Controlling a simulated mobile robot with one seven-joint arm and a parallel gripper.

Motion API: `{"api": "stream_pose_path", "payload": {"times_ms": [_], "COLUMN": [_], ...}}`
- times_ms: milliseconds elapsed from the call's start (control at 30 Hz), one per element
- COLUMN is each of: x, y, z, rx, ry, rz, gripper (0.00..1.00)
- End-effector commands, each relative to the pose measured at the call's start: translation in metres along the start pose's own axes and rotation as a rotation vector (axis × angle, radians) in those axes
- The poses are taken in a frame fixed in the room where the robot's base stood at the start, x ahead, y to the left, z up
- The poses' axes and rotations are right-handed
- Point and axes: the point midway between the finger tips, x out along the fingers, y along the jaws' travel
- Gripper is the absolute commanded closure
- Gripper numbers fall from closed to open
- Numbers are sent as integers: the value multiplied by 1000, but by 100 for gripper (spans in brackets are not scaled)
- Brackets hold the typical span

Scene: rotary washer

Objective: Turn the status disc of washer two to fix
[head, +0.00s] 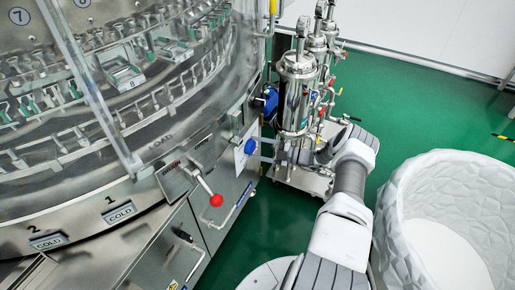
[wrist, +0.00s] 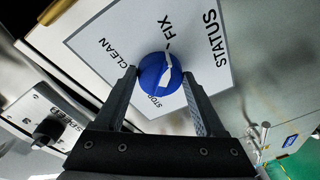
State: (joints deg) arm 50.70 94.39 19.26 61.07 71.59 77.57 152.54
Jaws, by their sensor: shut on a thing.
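The status disc is a round blue knob (wrist: 160,73) with a white pointer, on a white plate (wrist: 112,34) marked STATUS, CLEAN, FIX and STOP. In the wrist view the pointer's narrow end lies toward the FIX word; its exact alignment is hard to tell. My gripper (wrist: 159,75) is shut on the knob, one finger on each side. In the head view the blue knob (head: 251,146) sits on the washer's right side panel, and my arm reaches it from the right. The washer's number is not readable on this panel.
A speed knob (wrist: 47,131) stands left of the plate in the wrist view. A red-ball lever (head: 215,200) projects from the washer front. Steel cylinders (head: 297,95) stand behind my arm. A white textured tub (head: 395,235) is at right. Green floor (head: 400,100) is open behind it.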

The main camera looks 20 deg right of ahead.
Motion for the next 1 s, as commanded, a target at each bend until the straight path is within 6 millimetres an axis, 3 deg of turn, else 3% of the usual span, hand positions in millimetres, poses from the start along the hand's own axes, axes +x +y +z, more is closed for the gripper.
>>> {"api": "stream_pose_path", "payload": {"times_ms": [433,467,600,867,1000], "x": [0,0,0,-1,-12], "y": [-1,-1,-1,0,0], "z": [0,0,0,0,0], "rx": [17,17,16,14,14], "ry": [2,2,2,1,-1], "rz": [2,2,2,2,3], "gripper": [84,26,1,0,0]}}
